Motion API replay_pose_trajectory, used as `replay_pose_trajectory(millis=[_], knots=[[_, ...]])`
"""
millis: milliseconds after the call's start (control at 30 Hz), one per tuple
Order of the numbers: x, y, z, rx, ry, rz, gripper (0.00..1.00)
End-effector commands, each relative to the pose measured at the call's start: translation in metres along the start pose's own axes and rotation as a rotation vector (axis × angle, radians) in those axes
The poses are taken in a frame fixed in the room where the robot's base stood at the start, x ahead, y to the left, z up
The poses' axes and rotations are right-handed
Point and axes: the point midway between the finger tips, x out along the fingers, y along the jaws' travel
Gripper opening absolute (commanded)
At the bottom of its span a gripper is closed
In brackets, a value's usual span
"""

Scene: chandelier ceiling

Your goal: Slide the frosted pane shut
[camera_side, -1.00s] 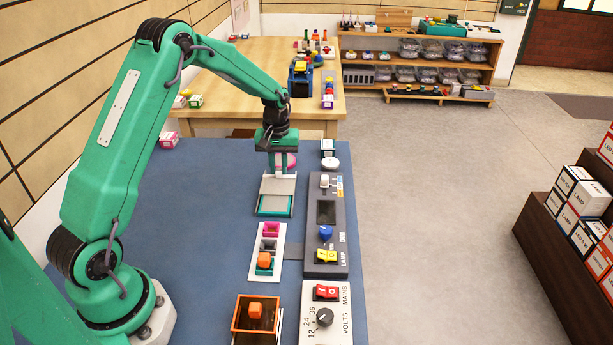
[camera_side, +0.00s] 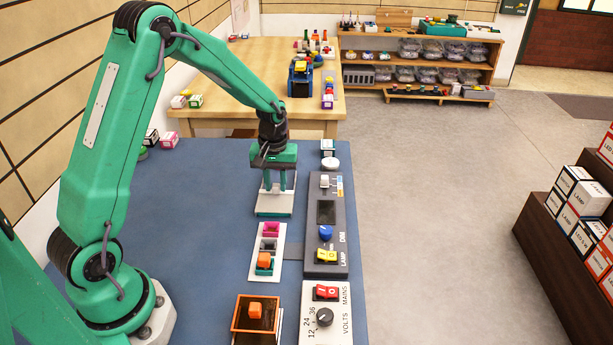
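The frosted pane (camera_side: 275,203) is a pale whitish plate on a low teal-framed case (camera_side: 273,214) near the middle of the blue bench. It covers most of the case top, with a teal strip showing along the near edge. My gripper (camera_side: 276,187) is over the pane's far part, pointing down. Its two teal fingers stand apart with a gap between them. Their tips are at or very near the pane; I cannot tell exact contact.
A grey lamp panel (camera_side: 341,235) stands just right of the case. A white tray with coloured blocks (camera_side: 281,232) lies on the near side. An orange box (camera_side: 236,313) and a mains panel (camera_side: 308,325) are closer. The blue bench (camera_side: 195,215) is clear on the left.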

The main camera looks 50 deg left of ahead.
Motion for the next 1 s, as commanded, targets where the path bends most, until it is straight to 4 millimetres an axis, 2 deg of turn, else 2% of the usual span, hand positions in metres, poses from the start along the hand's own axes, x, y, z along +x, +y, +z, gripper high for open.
replay_pose_trajectory(millis=[33, 67, 367, 533, 1000], knots=[[0.0, 0.0, 0.0, 0.001, 0.001, 0.001, 0.36], [0.0, 0.0, 0.0, 0.0, 0.002, 0.001, 0.4], [0.0, 0.0, -0.002, -0.002, 0.004, 0.002, 0.4], [-0.006, 0.0, -0.002, -0.002, 0.005, 0.003, 0.4], [-0.061, 0.0, -0.002, -0.001, 0.005, 0.003, 0.4]])
